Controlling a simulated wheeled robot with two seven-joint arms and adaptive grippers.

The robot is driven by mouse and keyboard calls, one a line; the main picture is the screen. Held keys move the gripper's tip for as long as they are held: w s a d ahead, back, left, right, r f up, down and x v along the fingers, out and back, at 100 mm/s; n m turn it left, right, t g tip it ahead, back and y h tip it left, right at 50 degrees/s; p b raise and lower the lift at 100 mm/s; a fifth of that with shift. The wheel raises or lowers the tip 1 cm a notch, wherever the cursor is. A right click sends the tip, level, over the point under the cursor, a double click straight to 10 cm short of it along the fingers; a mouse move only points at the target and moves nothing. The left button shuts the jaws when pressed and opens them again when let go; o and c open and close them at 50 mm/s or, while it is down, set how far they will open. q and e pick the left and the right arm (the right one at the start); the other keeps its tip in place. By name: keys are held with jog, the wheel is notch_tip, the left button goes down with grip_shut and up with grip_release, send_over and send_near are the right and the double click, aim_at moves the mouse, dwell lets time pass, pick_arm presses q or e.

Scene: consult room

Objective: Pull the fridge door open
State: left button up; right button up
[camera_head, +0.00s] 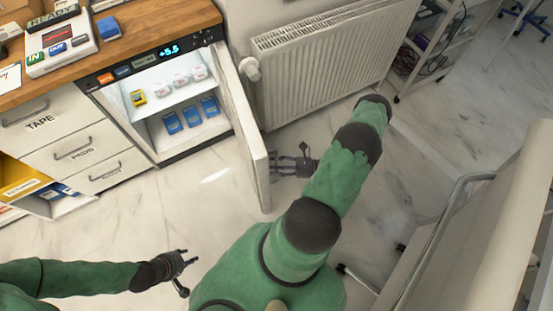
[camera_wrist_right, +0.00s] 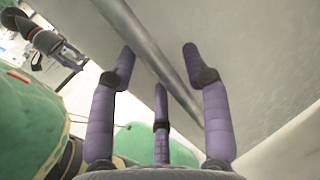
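The small fridge (camera_head: 176,104) is built in under the wooden counter, its lit inside visible. Its white door (camera_head: 247,133) stands wide open, swung out to the right. My right gripper (camera_head: 285,165) is on the outer side of the door, beside its free edge. In the right wrist view, a grey bar handle (camera_wrist_right: 150,40) runs diagonally along the door's outer face (camera_wrist_right: 225,35). The purple fingers of the right gripper (camera_wrist_right: 160,85) are spread on either side of the bar, not closed on it. My left gripper (camera_head: 183,268) is open and empty above the floor.
A white radiator (camera_head: 330,60) stands behind the door, close to its hinge side. Drawers (camera_head: 70,145) are left of the fridge. A padded couch with a metal rail (camera_head: 440,225) is at the right. Floor in front of the fridge (camera_head: 120,225) is clear.

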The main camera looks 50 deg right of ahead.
jog(key=shift+d, duration=0.1)
jog(key=v, duration=1.2)
dwell(0.4)
